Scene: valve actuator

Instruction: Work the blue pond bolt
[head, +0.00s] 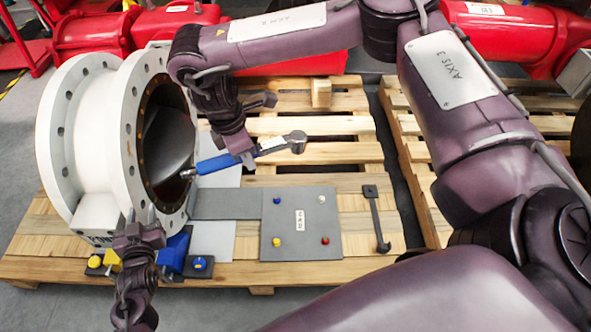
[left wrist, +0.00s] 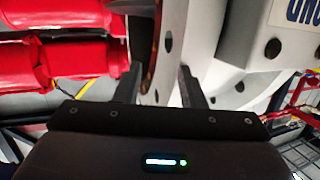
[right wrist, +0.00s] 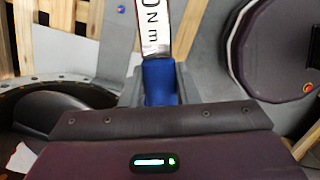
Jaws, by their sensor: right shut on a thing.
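A grey panel (head: 300,248) lies flat on the pallet with a small label whose letters I cannot read for sure. Its blue bolt (head: 277,199) is at the far left corner, with white, yellow and red bolts at the other corners. My right gripper (head: 246,158) is shut on the blue handle (right wrist: 158,82) of a torque wrench (head: 272,145). The wrench is above the pallet, its head (head: 297,141) pointing right, apart from the blue bolt. My left gripper (head: 139,215) is open by the white valve body's lower flange; the flange shows between its fingers in the left wrist view (left wrist: 160,88).
The white flanged valve (head: 75,140) stands at left. Blue and yellow blocks with knobs (head: 200,263) sit below it. A dark bar tool (head: 376,218) lies right of the panel. Red actuators (head: 95,35) stand behind. Bare pallet slats (head: 340,150) lie beyond the panel.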

